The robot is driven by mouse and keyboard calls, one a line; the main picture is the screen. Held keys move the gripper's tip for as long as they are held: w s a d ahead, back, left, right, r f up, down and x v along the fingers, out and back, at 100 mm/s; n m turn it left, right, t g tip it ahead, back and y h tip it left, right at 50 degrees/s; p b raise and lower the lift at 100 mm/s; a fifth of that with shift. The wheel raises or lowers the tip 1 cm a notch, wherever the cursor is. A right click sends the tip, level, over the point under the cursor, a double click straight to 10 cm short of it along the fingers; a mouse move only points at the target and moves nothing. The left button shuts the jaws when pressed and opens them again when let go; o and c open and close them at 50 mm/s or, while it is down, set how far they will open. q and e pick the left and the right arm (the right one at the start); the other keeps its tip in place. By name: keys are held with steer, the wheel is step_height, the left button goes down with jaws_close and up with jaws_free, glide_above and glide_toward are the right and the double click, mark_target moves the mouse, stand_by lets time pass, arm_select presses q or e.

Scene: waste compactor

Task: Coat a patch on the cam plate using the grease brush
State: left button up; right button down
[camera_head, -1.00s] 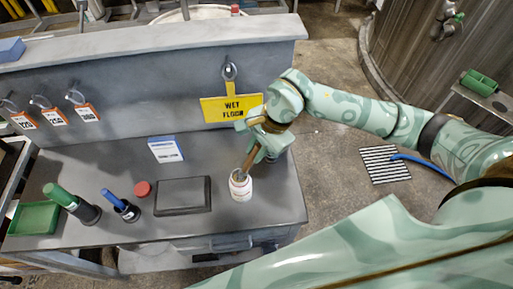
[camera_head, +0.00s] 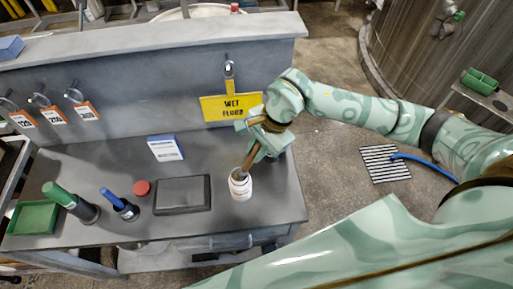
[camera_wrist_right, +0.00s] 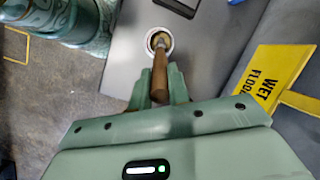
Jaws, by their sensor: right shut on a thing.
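My right gripper (camera_head: 258,145) is shut on the brown wooden handle of the grease brush (camera_head: 249,160). In the wrist view the handle (camera_wrist_right: 160,72) runs between the green fingers (camera_wrist_right: 160,88). The brush's lower end is inside the open mouth of a white jar (camera_head: 241,188), so its bristles are hidden. The jar's rim (camera_wrist_right: 149,39) also shows in the wrist view. A dark rectangular plate (camera_head: 182,194) lies flat on the bench left of the jar; I cannot tell for sure whether it is the cam plate. My left gripper is not in view.
The grey bench (camera_head: 215,160) also holds a red puck (camera_head: 142,187), a blue-handled tool in a holder (camera_head: 118,203), a green-handled one (camera_head: 70,201), a green tray (camera_head: 34,217) and a blue-edged card (camera_head: 165,149). A yellow wet-floor sign (camera_head: 231,108) hangs behind the jar.

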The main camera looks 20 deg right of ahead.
stand_by(0.3)
steer(key=shift+r+p, duration=2.55)
steer(key=shift+r, duration=0.95)
